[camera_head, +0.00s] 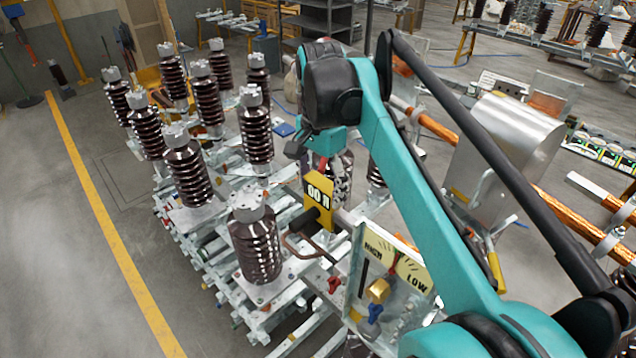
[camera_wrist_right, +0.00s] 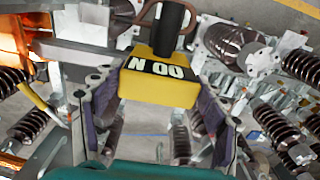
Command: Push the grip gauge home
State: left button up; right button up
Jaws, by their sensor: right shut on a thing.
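A yellow block with a black "00 N" label (camera_head: 319,194), which I take to be the grip gauge, shows below my right wrist. It also shows in the right wrist view (camera_wrist_right: 160,88), between the fingers. My right gripper (camera_head: 318,178) is shut on this block. In the wrist view the finger pads flank its sides. A black cylindrical handle (camera_head: 304,221) joins the block, with a brown bent bar beside it. A metal panel with a yellow HIGH/LOW plate (camera_head: 397,262) stands to the right. Whether the block touches the panel cannot be told. My left gripper is not in view.
Brown ribbed insulators (camera_head: 255,245) stand in rows on a metal frame at the left and centre. A gold knob (camera_head: 378,290), a blue knob (camera_head: 375,312) and a red knob (camera_head: 333,284) sit near the panel.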

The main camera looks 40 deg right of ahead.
aim_at(346, 219)
jog(key=shift+s+d, duration=0.15)
jog(key=shift+s, duration=2.05)
jog(key=shift+d, duration=0.1)
jog(key=shift+s, duration=1.05)
jog(key=shift+s+d, duration=0.1)
jog(key=shift+s, duration=0.25)
jog(key=shift+s+d+p, duration=0.1)
jog(key=shift+s+p, duration=0.3)
jog(key=shift+s, duration=1.1)
jog(key=o, duration=2)
jog(key=shift+c, duration=0.2)
